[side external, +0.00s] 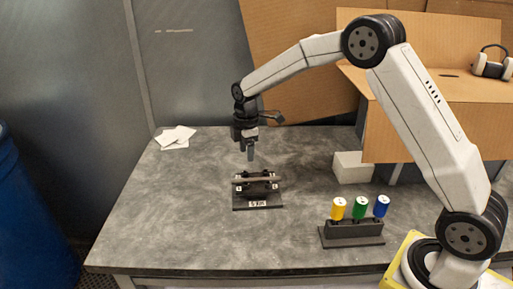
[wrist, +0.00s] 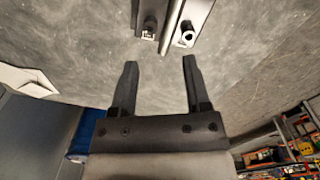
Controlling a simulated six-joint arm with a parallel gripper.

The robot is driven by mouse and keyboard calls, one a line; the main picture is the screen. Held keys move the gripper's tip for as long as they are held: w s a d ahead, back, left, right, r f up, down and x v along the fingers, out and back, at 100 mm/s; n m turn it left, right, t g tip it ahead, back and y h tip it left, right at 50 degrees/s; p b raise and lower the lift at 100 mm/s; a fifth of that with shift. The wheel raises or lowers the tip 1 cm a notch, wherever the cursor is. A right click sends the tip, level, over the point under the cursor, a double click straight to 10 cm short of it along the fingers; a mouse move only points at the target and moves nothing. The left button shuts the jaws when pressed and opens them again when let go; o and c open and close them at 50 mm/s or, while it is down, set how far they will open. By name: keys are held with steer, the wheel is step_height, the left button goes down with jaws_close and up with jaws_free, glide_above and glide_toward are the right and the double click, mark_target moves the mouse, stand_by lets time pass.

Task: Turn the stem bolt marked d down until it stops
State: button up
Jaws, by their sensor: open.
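A black fixture (side external: 243,206) stands on the grey table, with a pale bar across its top and small white tags. The tag letters are too small to read, so I cannot tell which bolt is d. In the wrist view, part of the fixture (wrist: 200,14) shows at the top edge, with a dark bolt (wrist: 150,24) beside a tag and a bolt-like part with a bright end (wrist: 187,36). My gripper (side external: 248,155) is above the fixture, apart from it. Its fingers (wrist: 160,63) are open and empty.
A dark rack (side external: 352,236) with yellow, green and blue cylinders stands right of the fixture. A white block (side external: 352,167) is behind it. White papers (side external: 175,137) lie at the back left. Cardboard (side external: 410,125) stands at the back right. The table's left side is clear.

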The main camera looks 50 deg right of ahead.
mark_target(245, 175)
steer(key=shift+w+d+f+n, duration=0.15)
steer(key=shift+w+n, duration=0.45)
steer(key=shift+w, duration=0.15)
steer(key=shift+f, duration=0.15)
steer(key=shift+f, duration=3.75)
jaws_close()
